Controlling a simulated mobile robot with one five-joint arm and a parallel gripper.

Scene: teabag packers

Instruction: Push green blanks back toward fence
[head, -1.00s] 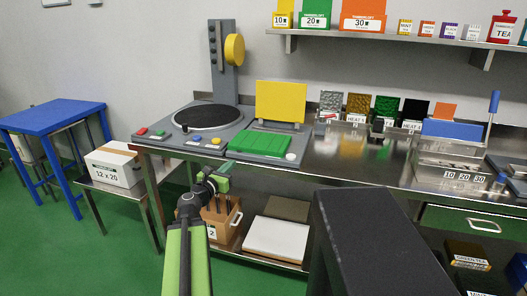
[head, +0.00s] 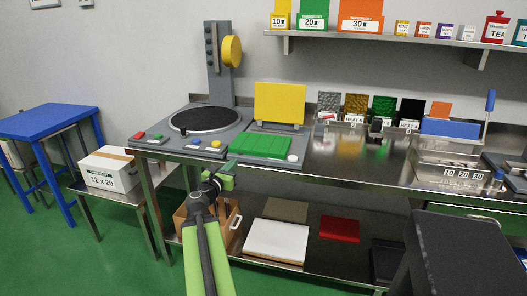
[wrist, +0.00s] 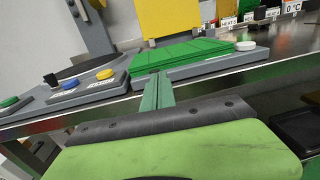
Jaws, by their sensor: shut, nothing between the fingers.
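The green blanks (head: 261,146) lie flat on a grey base plate in front of an upright yellow panel (head: 279,103), which may be the fence. In the wrist view the green blanks (wrist: 188,53) lie just beyond my fingers, with the yellow panel (wrist: 168,18) behind them. My gripper (head: 229,171) is shut and empty, near the bench's front edge and in front of the blanks. In the wrist view my gripper (wrist: 158,77) has its green fingers together, pointing at the front side of the plate. I cannot tell whether the fingertips touch it.
Left of the blanks is a grey station with a black round plate (head: 204,120) and coloured buttons. A white knob (head: 293,157) sits at the base's right front corner. Several coloured packets stand behind.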

